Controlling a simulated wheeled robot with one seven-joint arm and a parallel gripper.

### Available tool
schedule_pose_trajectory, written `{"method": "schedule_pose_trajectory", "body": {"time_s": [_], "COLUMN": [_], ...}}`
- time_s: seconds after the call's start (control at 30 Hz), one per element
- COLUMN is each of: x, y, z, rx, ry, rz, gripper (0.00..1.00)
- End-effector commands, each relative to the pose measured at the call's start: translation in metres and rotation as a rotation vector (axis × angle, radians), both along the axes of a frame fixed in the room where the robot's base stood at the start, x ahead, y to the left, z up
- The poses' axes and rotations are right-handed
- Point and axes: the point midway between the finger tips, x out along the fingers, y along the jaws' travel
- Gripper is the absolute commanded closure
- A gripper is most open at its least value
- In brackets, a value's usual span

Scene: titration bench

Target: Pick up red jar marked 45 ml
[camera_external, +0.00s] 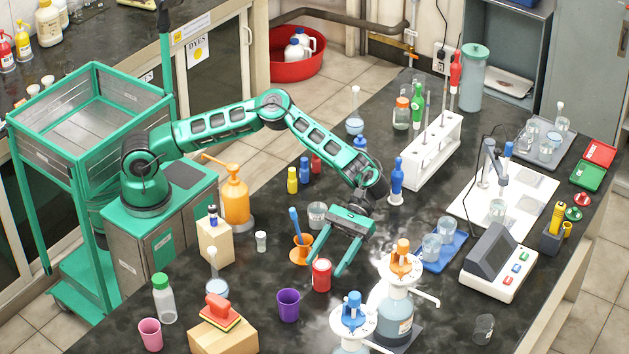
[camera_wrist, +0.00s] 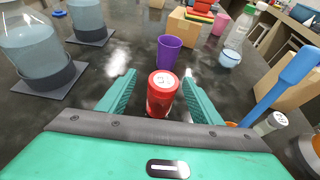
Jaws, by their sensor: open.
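The red jar (camera_external: 321,275) stands upright on the dark bench, with a white round label on its lid. In the wrist view the red jar (camera_wrist: 162,92) stands between the two green fingers, with the lid label showing dark marks that I cannot read surely. My gripper (camera_external: 335,255) is open, its fingers pointing down towards the jar. In the wrist view the fingertips of my gripper (camera_wrist: 158,85) lie on either side of the jar, with a gap on both sides. The jar's lower part is partly hidden behind the gripper body in the wrist view.
A purple cup (camera_external: 288,304) stands front left of the jar. An orange mortar with a blue pestle (camera_external: 301,243) is close on the left. Bottles with blue (camera_external: 352,322) and orange (camera_external: 397,300) dispensers stand close on the right. Bare bench lies in front of the jar.

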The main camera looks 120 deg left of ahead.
Motion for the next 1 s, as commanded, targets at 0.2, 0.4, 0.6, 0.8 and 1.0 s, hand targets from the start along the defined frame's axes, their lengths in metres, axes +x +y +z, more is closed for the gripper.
{"method": "schedule_pose_trajectory", "body": {"time_s": [0.2, 0.4, 0.6, 0.8, 1.0], "x": [0.0, -0.004, -0.002, -0.002, -0.002], "y": [-0.013, -0.037, -0.053, -0.054, -0.053], "z": [-0.006, -0.021, -0.027, -0.027, -0.027], "rx": [0.001, 0.001, 0.0, 0.0, 0.0], "ry": [0.001, 0.002, 0.001, 0.001, 0.001], "rz": [-0.001, -0.001, 0.0, 0.0, 0.0], "gripper": [0.41, 0.41, 0.41, 0.41, 0.79]}}
